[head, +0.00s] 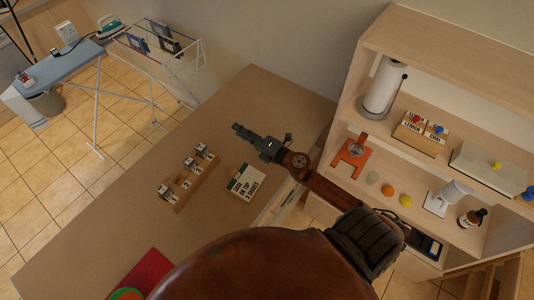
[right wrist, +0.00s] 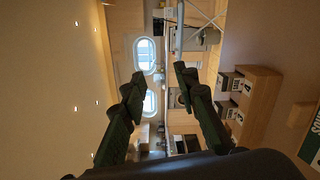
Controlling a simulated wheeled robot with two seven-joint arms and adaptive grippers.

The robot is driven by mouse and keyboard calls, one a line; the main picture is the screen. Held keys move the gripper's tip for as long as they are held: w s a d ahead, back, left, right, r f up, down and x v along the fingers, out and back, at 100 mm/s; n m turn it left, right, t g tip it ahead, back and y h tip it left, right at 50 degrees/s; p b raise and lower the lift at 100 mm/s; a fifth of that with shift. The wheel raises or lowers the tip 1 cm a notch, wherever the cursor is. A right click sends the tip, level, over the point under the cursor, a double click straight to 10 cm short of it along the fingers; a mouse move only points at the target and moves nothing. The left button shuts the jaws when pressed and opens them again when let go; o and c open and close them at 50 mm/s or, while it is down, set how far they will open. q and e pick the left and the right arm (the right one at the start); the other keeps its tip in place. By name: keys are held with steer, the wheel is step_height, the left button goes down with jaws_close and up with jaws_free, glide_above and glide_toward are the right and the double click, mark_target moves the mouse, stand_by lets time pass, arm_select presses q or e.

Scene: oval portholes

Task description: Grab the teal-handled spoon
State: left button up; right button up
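I cannot make out a teal-handled spoon in either view. My right gripper (head: 239,129) reaches out over the wooden table (head: 235,105), between a labelled wooden holder (head: 170,196) and the shelf unit. In the right wrist view its two dark green fingers (right wrist: 158,74) stand apart with nothing between them. The wooden holder, with several small white labels, also shows at the right of the wrist view (right wrist: 262,95). My left gripper is not in view.
A green-and-white lettered box (head: 243,182) lies near my right arm. A red board (head: 149,268) is at the table's front. The shelf unit (head: 440,45) at right holds a paper roll (head: 381,87) and an orange stand (head: 350,157). A drying rack (head: 160,60) stands behind left.

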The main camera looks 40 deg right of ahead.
step_height(320, 180, down, 9)
steer(key=s+a+n+g+y, duration=0.2)
steer(key=n+g, duration=0.5)
steer(key=n, duration=0.4)
steer(key=s+d+f+n+g+h, duration=0.1)
steer(key=d+f+g+h, duration=0.1)
steer(key=d, duration=0.3)
steer(key=s+d+f+n+g+h, duration=0.1)
steer(key=d+f+h, duration=0.1)
steer(key=d, duration=0.3)
steer(key=s+d+f+n+g+h, duration=0.1)
steer(key=s+d+f+g, duration=0.1)
steer(key=d+f, duration=0.2)
steer(key=shift+d+f+g+h+p, duration=0.15)
steer(key=shift+d+h+p, duration=0.05)
steer(key=shift+d, duration=0.25)
steer(key=shift+d+f+g+h+p, duration=0.1)
steer(key=shift+d+g+h+p, duration=0.1)
steer(key=shift+d, duration=0.25)
steer(key=x, duration=0.2)
steer(key=p+x, duration=0.1)
steer(key=x, duration=0.1)
steer(key=w+p+x, duration=0.1)
steer(key=x, duration=0.1)
steer(key=shift+w+a+f, duration=0.1)
steer(key=shift+a, duration=0.2)
steer(key=shift+w+f, duration=0.1)
steer(key=shift+f, duration=0.2)
steer(key=shift+c, duration=0.2)
jaws_close()
